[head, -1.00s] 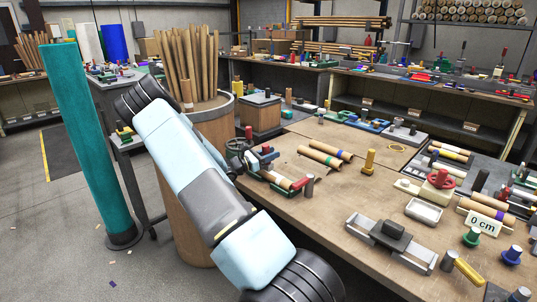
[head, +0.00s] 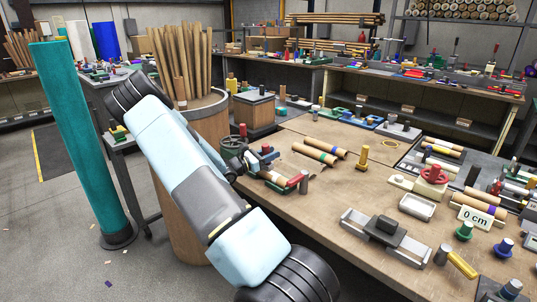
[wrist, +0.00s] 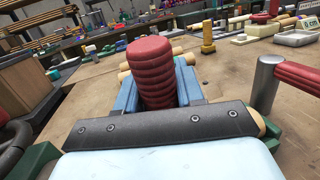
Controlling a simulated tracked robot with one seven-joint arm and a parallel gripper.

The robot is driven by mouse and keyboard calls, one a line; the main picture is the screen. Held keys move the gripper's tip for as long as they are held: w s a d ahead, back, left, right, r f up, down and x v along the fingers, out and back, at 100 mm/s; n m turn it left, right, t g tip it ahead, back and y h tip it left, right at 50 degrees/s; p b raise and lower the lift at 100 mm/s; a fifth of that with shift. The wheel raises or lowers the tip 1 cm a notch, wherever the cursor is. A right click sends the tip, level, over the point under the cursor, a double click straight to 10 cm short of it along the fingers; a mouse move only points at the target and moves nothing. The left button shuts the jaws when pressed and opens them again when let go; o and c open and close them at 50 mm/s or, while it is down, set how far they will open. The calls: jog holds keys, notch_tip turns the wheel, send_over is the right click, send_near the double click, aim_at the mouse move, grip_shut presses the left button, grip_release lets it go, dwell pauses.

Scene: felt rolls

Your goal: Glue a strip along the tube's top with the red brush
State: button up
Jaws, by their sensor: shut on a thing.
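My gripper (head: 262,158) has blue fingers (wrist: 127,97) shut on the ribbed red brush handle (wrist: 155,75), which stands upright between them in the wrist view. The red of the brush (head: 267,149) shows small in the head view. The gripper is over the tan tube (head: 277,178), which lies in a green cradle (head: 272,187) near the table's left edge. A tan end of the tube (wrist: 262,125) shows past the dark bar in the wrist view. The bristles are hidden, so I cannot tell whether they touch the tube.
A grey post (head: 304,183) stands by the tube's right end, near a red bar (wrist: 302,76). A dark handwheel (head: 233,148) is at its left. Loose striped rolls (head: 320,153), a yellow peg (head: 363,157) and a grey slide fixture (head: 385,232) stand on the table.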

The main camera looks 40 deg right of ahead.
jog(key=shift+s+r, duration=0.1)
jog(key=shift+s, duration=1)
jog(key=shift+s+d, duration=0.1)
jog(key=shift+s+d, duration=0.1)
jog(key=shift+s, duration=1.45)
jog(key=shift+w, duration=1.65)
jog(key=shift+w, duration=0.15)
jog(key=shift+w+a+f, duration=0.1)
jog(key=shift+w+a, duration=0.05)
jog(key=shift+w, duration=0.6)
jog(key=shift+w+a+f, duration=0.1)
jog(key=shift+w, duration=0.65)
